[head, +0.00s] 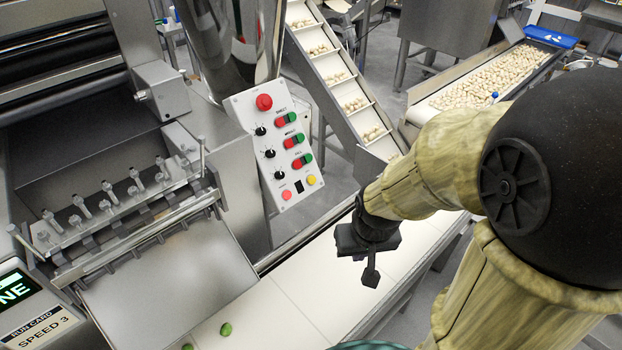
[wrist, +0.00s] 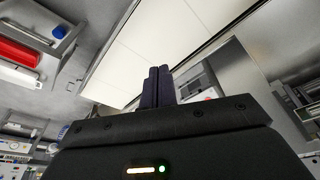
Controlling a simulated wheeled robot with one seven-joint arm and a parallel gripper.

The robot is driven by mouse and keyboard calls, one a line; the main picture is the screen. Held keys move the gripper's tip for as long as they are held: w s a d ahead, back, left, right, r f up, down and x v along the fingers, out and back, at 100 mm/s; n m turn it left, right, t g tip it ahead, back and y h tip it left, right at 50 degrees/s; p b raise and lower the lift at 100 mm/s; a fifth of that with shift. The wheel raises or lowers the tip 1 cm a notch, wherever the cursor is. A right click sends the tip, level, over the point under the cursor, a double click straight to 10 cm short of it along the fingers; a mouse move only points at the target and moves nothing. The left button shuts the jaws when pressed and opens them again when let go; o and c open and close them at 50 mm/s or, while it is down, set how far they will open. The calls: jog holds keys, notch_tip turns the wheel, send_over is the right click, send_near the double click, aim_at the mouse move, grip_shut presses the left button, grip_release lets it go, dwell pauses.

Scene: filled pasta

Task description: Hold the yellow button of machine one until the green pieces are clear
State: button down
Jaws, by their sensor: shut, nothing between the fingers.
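The yellow button (head: 311,180) is at the lower right of the tilted white control panel (head: 270,125) in the head view. Two green pieces (head: 226,329) show on the white belt (head: 300,300) at the bottom, near the steel chute; the second piece (head: 187,347) is cut by the frame edge. My gripper (head: 371,277) hangs over the belt, right of and below the panel, apart from the button. Its fingers (wrist: 157,87) are together and empty in the wrist view. The wrist view does not show the button or the green pieces.
The panel also carries a red stop button (head: 264,102), black knobs and red-green switch pairs. A steel chute (head: 165,290) stands left of the belt. An inclined conveyor (head: 340,75) with pale pieces rises behind. A display (head: 18,292) reads SPEED 3 on its card.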

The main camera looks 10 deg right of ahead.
aim_at(312, 180)
jog(key=w+f+t+b, duration=0.3)
jog(key=w+t+b, duration=0.2)
jog(key=w, duration=0.4)
jog(key=w+d+f+n+t+b, duration=0.1)
jog(key=w+f+t+b, duration=0.2)
jog(key=w, duration=0.6)
jog(key=w+f+t+b, duration=0.3)
jog(key=w+t+b, duration=0.3)
jog(key=w, duration=0.4)
jog(key=shift+d+t+y+b, duration=0.3)
jog(key=shift+d+t+b, duration=0.05)
jog(key=shift+t, duration=0.55)
jog(key=w+a+f+b, duration=0.2)
jog(key=w+a+f, duration=0.2)
jog(key=w+f, duration=0.1)
jog(key=shift+w+n, duration=0.3)
jog(key=shift+w, duration=0.25)
jog(key=shift+a, duration=0.15)
jog(key=shift+w+a+f+b, duration=0.1)
jog(key=shift+w+a+b, duration=0.15)
jog(key=shift+b, duration=0.3)
